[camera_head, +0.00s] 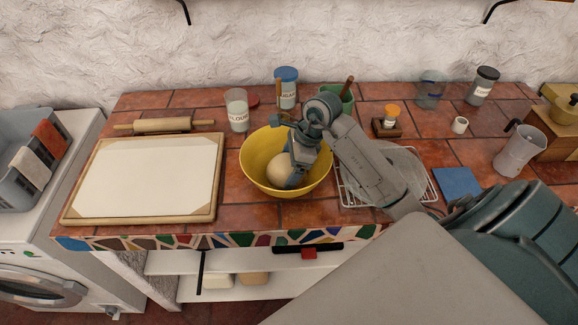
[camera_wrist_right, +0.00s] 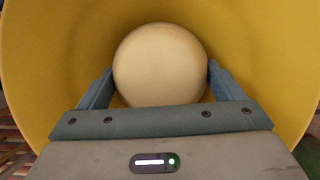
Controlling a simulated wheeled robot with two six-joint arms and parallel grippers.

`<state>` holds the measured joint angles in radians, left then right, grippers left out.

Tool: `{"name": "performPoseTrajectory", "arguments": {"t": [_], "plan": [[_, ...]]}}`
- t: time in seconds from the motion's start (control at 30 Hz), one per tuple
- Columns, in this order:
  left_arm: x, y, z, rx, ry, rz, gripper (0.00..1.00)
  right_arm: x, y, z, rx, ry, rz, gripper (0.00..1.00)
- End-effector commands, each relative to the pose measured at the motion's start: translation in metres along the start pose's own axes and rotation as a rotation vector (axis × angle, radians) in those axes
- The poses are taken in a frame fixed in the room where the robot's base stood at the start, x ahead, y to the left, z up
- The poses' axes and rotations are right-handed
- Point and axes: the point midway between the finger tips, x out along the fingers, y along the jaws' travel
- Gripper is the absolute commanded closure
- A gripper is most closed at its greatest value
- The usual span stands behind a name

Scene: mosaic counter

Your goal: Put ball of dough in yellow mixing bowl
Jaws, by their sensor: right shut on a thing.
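The yellow mixing bowl (camera_head: 258,153) stands on the tiled counter, right of the pastry board. The ball of dough (camera_head: 283,168) is pale and round and is inside the bowl. My right gripper (camera_head: 296,178) reaches down into the bowl and is shut on the dough. In the right wrist view the dough (camera_wrist_right: 160,65) sits between the two fingers (camera_wrist_right: 160,88), with the yellow bowl wall (camera_wrist_right: 50,60) all around. Whether the dough touches the bowl's bottom cannot be told. My left gripper is not in view.
A board with a white sheet (camera_head: 150,178) and a rolling pin (camera_head: 165,125) lie left of the bowl. A flour jar (camera_head: 237,110), a sugar jar (camera_head: 287,88) and a green container (camera_head: 345,98) stand behind. A wire rack (camera_head: 415,172) lies right, under my right arm.

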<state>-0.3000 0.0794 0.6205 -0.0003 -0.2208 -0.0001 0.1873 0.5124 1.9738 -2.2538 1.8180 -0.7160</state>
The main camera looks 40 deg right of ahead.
Motion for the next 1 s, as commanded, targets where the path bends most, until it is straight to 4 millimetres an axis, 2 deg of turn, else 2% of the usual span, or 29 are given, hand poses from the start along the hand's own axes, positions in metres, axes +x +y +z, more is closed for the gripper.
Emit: {"name": "performPoseTrajectory", "arguments": {"t": [0.2,0.23,0.27,0.7,0.87,1.0], "plan": [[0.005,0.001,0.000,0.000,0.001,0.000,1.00,0.003,0.000,-0.001,-0.001,-0.001,-0.001,0.50],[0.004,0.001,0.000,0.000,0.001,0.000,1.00,0.002,0.000,-0.001,0.000,0.000,0.000,0.08],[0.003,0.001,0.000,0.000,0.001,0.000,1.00,0.002,0.000,-0.001,0.000,0.000,0.000,0.03],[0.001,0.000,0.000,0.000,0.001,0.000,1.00,-0.004,-0.001,0.000,-0.001,0.001,-0.002,0.03],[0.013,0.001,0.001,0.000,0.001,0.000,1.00,-0.028,-0.002,-0.002,-0.003,0.004,-0.006,0.03],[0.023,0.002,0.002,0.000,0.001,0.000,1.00,-0.057,-0.002,-0.002,-0.004,0.004,-0.008,0.03]]}}
